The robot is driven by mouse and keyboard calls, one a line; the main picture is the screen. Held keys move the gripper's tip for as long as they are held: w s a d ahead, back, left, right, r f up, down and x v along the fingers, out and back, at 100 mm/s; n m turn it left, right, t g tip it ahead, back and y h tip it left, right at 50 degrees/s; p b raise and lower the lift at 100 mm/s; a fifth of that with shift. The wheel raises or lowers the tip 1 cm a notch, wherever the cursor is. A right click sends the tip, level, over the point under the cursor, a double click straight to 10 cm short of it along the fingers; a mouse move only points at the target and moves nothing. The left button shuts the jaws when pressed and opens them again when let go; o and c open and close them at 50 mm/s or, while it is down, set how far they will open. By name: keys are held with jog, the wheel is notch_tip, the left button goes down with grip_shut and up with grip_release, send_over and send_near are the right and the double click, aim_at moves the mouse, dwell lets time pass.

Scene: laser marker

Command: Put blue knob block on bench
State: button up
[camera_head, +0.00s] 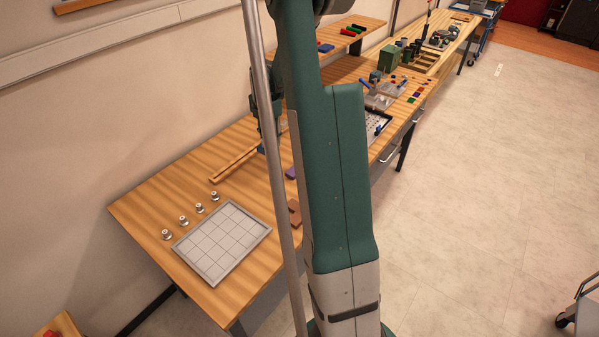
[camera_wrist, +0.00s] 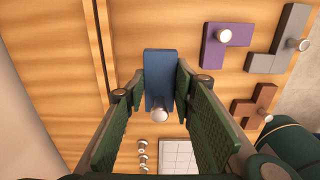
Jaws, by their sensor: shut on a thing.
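The blue knob block (camera_wrist: 160,68) is a long blue piece with a round pale knob (camera_wrist: 159,115) at its near end. In the wrist view my gripper (camera_wrist: 161,84) has its two green fingers closed on the sides of the block. The wooden bench (camera_wrist: 60,75) lies beneath; whether the block touches it I cannot tell. In the head view my gripper (camera_head: 262,138) is over the bench (camera_head: 150,208), near a wooden strip, and my arm hides part of the bench top.
A purple L-shaped block (camera_wrist: 217,52), a grey block (camera_wrist: 282,45) and a brown block (camera_wrist: 252,108) lie to the right. A wooden strip (camera_head: 235,165) runs along the bench. A gridded tray (camera_head: 222,242) and several metal knobs (camera_head: 199,208) stand at the near end, with bare wood around them.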

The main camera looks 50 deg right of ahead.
jog(key=shift+f, duration=0.1)
send_over(271, 165)
jog(key=shift+f, duration=3.05)
jog(key=shift+f, duration=0.15)
jog(key=shift+f, duration=1.7)
jog(key=shift+f+b, duration=0.15)
jog(key=shift+b, duration=0.2)
jog(key=o, duration=0.9)
